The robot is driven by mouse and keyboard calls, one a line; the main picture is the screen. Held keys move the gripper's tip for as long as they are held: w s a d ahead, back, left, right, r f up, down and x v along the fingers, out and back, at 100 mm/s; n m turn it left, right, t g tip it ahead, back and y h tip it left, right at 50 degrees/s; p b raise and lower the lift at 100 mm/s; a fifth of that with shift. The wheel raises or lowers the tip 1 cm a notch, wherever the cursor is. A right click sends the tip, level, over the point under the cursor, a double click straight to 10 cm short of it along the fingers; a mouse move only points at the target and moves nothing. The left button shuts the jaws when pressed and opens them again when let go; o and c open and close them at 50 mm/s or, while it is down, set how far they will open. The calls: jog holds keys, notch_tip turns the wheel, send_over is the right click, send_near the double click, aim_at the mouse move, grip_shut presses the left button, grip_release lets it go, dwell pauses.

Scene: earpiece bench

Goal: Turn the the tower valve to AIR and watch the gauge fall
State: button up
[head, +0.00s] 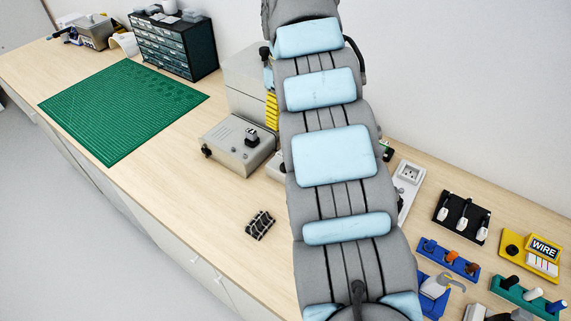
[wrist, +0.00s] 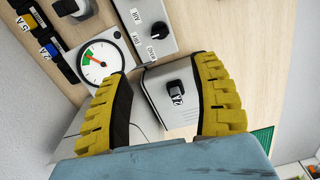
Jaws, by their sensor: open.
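The knob's exact setting is too small to tell. A white round gauge (wrist: 108,52) sits left of the panel; its red needle points left, near a green sector. My gripper (wrist: 165,70) is open, its yellow fingers apart with nothing held. It hangs over a grey box (wrist: 160,105) with a black knob, apart from the valve knob. In the head view my arm hides the valve and gauge.
In the head view a grey box (head: 228,157) with a black knob stands left of my arm. A green mat (head: 120,108), a drawer cabinet (head: 172,45) and a dark patterned block (head: 260,225) lie left. Black, blue and green racks crowd the right.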

notch_tip(320, 180, down, 16)
jog(key=shift+f+b, duration=0.1)
jog(key=shift+b, duration=0.45)
grip_shut()
